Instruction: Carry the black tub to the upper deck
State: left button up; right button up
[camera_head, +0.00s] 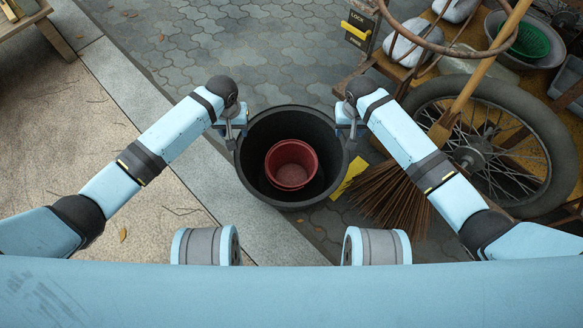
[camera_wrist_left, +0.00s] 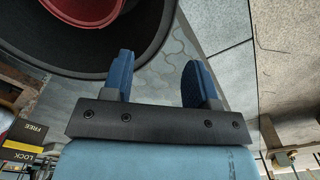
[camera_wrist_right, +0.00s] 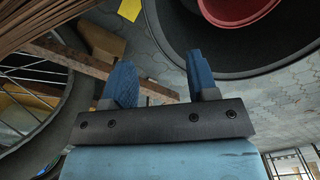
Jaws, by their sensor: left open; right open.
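The black tub (camera_head: 290,122) stands on the paving, centre of the head view, with a red bucket (camera_head: 291,165) inside it. My left gripper (camera_head: 235,127) is open at the tub's left rim. In the left wrist view its fingers (camera_wrist_left: 160,80) show one against the tub (camera_wrist_left: 145,45) and one over paving. My right gripper (camera_head: 350,125) is open at the right rim. In the right wrist view its fingers (camera_wrist_right: 162,82) show one against the tub (camera_wrist_right: 178,35) and one outside. I cannot tell whether either pair straddles the rim. Which surface is the upper deck is unclear.
A wooden cart with a spoked wheel (camera_head: 490,145) stands at right, carrying stones (camera_head: 408,45) and a metal basin (camera_head: 500,52). A yellow lever (camera_head: 356,31) marked LOCK and FREE is beside it. A broom (camera_head: 385,195) is right of the tub. Paving behind the tub is clear.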

aim_at(241, 151)
pick_arm(q)
notch_tip(241, 151, down, 14)
jog(key=shift+r, duration=0.15)
pick_arm(e)
notch_tip(241, 151, down, 14)
jog(key=shift+r, duration=0.15)
pick_arm(q)
grip_shut()
pick_arm(e)
grip_shut()
